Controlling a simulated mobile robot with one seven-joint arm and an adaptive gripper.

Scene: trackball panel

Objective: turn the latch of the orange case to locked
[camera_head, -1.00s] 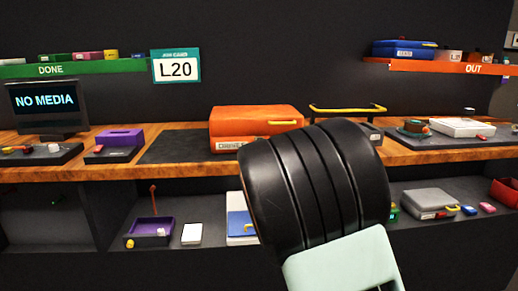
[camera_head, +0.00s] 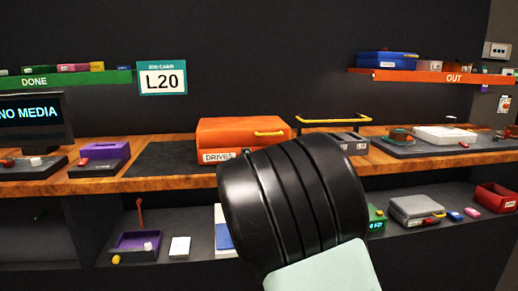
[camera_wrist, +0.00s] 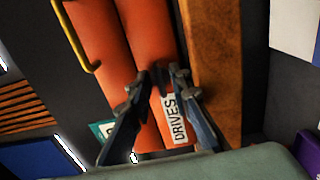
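The orange case (camera_head: 222,133) lies closed on the wooden bench, with a white DRIVES label (camera_head: 219,156) at the lower left of its front. A yellow bar (camera_head: 270,133) sits on the front. In the wrist view the case (camera_wrist: 104,50) appears turned on its side, with the yellow bar (camera_wrist: 74,36) at upper left. Contact with the case cannot be told. My arm hides the gripper in the head view.
A grey case with a raised yellow handle (camera_head: 334,121) stands right of the orange case. A dark mat (camera_head: 165,158) lies to its left. A purple box (camera_head: 104,152) and a monitor (camera_head: 30,115) stand further left. A lower shelf holds a grey case (camera_head: 414,206).

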